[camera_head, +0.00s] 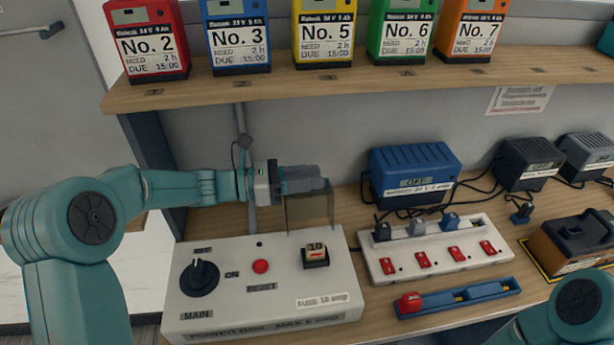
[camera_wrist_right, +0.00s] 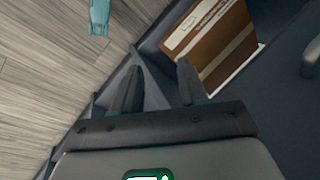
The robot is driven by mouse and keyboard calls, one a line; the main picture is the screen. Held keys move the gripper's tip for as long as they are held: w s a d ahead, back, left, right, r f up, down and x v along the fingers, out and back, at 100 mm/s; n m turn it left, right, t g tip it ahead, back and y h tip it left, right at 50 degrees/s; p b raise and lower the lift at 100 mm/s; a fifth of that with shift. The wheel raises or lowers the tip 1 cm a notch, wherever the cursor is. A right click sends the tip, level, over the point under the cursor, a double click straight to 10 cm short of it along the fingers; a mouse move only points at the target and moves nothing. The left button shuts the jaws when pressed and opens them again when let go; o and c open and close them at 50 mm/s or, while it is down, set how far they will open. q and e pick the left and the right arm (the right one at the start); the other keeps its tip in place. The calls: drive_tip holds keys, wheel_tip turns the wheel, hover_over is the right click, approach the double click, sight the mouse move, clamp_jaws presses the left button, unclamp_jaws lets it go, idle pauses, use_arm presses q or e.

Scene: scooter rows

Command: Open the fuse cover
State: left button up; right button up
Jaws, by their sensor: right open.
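The white power box (camera_head: 230,318) stands on the bench with a black main knob, a red reset button and a fuse (camera_head: 315,256) in a dark holder. The fuse cover (camera_head: 310,209), a see-through brownish flap, stands upright at the box's back edge, and the fuse below it is uncovered. My left gripper (camera_head: 310,180) is level at the flap's top edge and overlaps it. Its fingers look close together, but whether they grip the flap is unclear. My right gripper (camera_wrist_right: 158,82) shows in the right wrist view, open and empty, away from the box.
Right of the box are a white socket strip (camera_head: 440,250) with red switches, a blue tray (camera_head: 460,297) with a red piece, and a blue charger (camera_head: 415,172). A shelf (camera_head: 350,82) with several coloured numbered batteries runs above my left arm. Cables lie behind the strip.

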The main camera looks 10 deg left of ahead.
sight(309, 194)
use_arm(q)
drive_tip(key=shift+s+r, duration=0.1)
drive_tip(key=shift+s, duration=0.05)
clamp_jaws()
drive_tip(key=s+m+b, duration=0.1)
drive_tip(key=s+d+m+b, duration=0.1)
drive_tip(key=shift+r+b, duration=0.2)
drive_tip(key=shift+b, duration=0.15)
drive_tip(key=shift+s+r, duration=0.2)
drive_tip(key=shift+s, duration=0.1)
drive_tip(key=shift+w, duration=0.15)
drive_tip(key=shift+o, duration=1.2)
unclamp_jaws()
